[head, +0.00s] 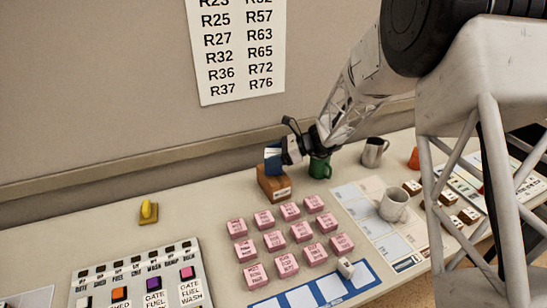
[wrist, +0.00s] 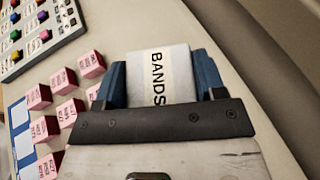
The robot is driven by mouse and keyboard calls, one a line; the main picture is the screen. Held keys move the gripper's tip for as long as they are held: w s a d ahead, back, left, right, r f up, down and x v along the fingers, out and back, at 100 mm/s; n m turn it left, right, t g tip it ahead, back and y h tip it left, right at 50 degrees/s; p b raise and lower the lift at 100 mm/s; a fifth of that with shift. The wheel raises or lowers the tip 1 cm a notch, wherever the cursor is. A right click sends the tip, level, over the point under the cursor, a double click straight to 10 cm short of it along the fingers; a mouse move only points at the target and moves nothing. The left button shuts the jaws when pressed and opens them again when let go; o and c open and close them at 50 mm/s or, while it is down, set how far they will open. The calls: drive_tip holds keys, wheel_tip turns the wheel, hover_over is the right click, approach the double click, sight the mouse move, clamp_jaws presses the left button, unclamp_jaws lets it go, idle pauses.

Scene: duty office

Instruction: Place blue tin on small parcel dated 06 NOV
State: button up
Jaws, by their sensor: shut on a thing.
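My gripper (head: 274,158) is shut on a tin with a pale face and a white label reading BANDS (wrist: 158,78). Blue parts show on both sides of the tin in the wrist view; I cannot tell whether they are my fingers or the tin. In the head view, blue shows right above a small brown parcel (head: 268,186). The parcel has a pale label too small to read. I cannot tell whether the held tin touches the parcel's top. The parcel is out of sight in the wrist view.
A green mug (head: 320,168) stands close to the right of the parcel, with a grey mug (head: 374,152) beyond it. Several pink labelled blocks (head: 274,240) stand in front. A white mug (head: 393,205) is further right.

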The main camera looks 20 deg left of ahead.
drive_tip(key=shift+f, duration=0.35)
drive_tip(key=shift+f, duration=0.1)
drive_tip(key=o, duration=1)
drive_tip(key=v, duration=1.2)
drive_tip(key=shift+w, duration=0.1)
drive_tip(key=shift+d, duration=0.1)
idle(0.3)
